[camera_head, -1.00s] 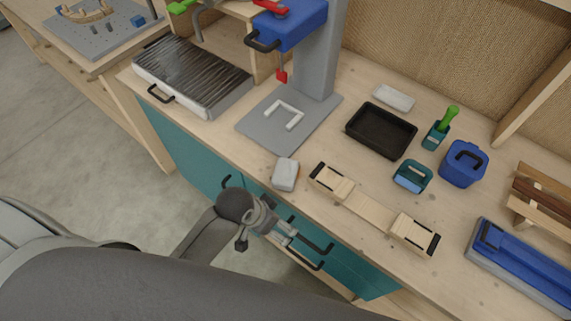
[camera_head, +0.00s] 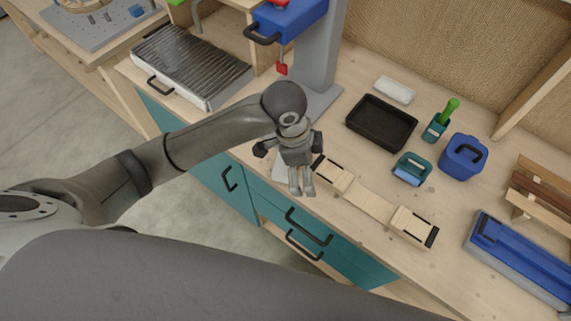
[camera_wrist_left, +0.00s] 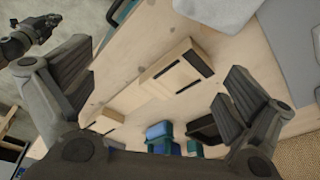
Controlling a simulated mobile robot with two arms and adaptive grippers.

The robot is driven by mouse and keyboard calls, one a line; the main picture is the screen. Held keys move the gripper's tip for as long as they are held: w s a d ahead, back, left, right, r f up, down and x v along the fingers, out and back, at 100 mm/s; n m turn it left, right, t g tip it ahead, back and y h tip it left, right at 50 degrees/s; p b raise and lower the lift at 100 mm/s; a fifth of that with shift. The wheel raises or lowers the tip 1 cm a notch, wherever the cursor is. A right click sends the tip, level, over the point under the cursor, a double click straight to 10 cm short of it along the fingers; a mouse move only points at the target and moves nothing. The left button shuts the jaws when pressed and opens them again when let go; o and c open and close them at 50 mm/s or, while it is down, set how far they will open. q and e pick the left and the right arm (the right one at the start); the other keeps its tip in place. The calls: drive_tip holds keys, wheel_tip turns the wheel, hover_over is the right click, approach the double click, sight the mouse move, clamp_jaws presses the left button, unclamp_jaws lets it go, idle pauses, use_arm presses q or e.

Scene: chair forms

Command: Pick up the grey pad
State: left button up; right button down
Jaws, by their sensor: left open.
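The grey pad (camera_head: 279,171) is a small pale block near the bench's front edge. In the head view my left gripper hides most of it, leaving a pale strip at the gripper's left. In the left wrist view a pale grey block, apparently the pad (camera_wrist_left: 213,14), shows at the top edge, partly cut off. My left gripper (camera_head: 301,189) points down in front of the pad, beside the wooden piece. Its fingers are wide apart in the wrist view, with nothing held between them. My right gripper (camera_wrist_left: 38,38) shows at the wrist view's top left; its jaw state is unclear.
A wooden piece with raised ends (camera_head: 369,204) lies right of the left gripper. A black tray (camera_head: 382,124), a white block (camera_head: 395,90) and a blue bin (camera_head: 462,161) stand farther back. The grey machine base (camera_head: 322,101) is behind the gripper. Teal drawers front the bench.

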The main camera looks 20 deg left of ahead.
use_arm(q)
drive_tip(key=w+a+r+m+y, duration=0.2)
drive_tip(key=w+a+r, duration=0.15)
drive_tip(key=a, duration=0.25)
drive_tip(key=shift+g, duration=0.4)
drive_tip(key=f, duration=0.2)
drive_tip(key=f+p, duration=0.1)
drive_tip(key=f, duration=0.2)
drive_tip(key=shift+s+d, duration=0.15)
drive_tip(key=shift+s, duration=0.05)
drive_tip(key=f, duration=0.1)
drive_tip(key=f+p, duration=0.1)
drive_tip(key=f, duration=0.1)
drive_tip(key=f+p, duration=0.1)
drive_tip(key=shift+w+a+f, duration=0.2)
drive_tip(key=shift+w, duration=0.15)
drive_tip(key=shift+f, duration=0.55)
drive_tip(key=c, duration=1)
drive_tip(key=shift+r, duration=0.15)
